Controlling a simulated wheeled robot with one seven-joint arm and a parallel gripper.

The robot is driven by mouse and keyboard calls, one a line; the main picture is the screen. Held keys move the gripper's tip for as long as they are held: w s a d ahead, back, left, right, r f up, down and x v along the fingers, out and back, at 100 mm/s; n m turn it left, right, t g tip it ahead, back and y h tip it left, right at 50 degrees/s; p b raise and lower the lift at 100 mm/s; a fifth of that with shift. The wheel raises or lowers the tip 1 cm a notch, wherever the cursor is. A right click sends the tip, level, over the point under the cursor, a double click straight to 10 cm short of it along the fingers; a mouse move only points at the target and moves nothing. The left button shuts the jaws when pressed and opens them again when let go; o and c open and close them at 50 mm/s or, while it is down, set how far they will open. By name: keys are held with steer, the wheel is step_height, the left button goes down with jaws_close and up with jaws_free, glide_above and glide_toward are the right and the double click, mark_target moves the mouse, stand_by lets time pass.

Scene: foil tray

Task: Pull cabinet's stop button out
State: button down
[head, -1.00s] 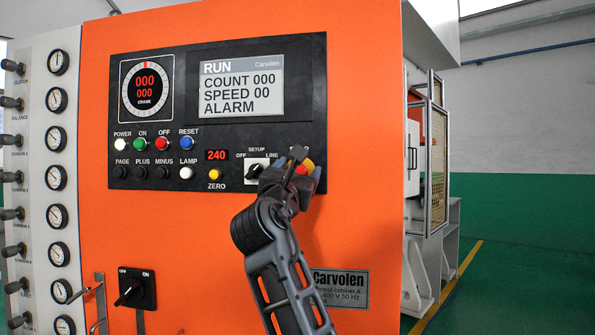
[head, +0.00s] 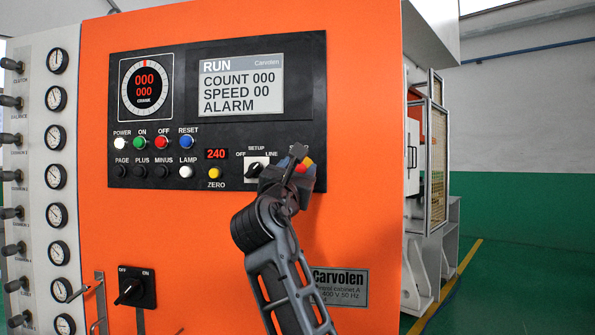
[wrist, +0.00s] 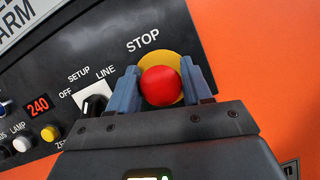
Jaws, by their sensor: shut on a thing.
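The cabinet (head: 215,255) is orange with a black control panel on its front. The red round stop button (wrist: 160,86) sits on a yellow disc (wrist: 175,60) under the word STOP in the wrist view. In the head view the button (head: 301,168) shows only in part behind my gripper (head: 300,170). My gripper (wrist: 161,88) is shut on the stop button, with one blue-grey finger on each side of its red head. How far the button stands out from the panel cannot be told.
The selector switch (head: 256,168) is close to the left of my gripper. Several small buttons, a red 240 readout (head: 216,154) and a screen (head: 242,86) reading RUN share the panel. A rotary switch (head: 131,288) is lower left. Open floor lies right of the cabinet.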

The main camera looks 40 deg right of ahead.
steer(key=shift+s+a, duration=0.1)
steer(key=shift+s+a+r+p, duration=0.15)
steer(key=shift+s+a+p, duration=0.2)
steer(key=shift+p, duration=0.6)
steer(key=shift+a+f, duration=0.15)
steer(key=shift+f, duration=0.05)
steer(key=c, duration=0.5)
jaws_free()
steer(key=shift+c, duration=0.2)
steer(key=shift+a, duration=0.1)
steer(key=b+v, duration=0.1)
steer(key=v, duration=0.6)
steer(key=shift+s+a, duration=0.25)
steer(key=shift+a, duration=0.05)
steer(key=shift+f, duration=0.1)
steer(key=shift+f, duration=0.1)
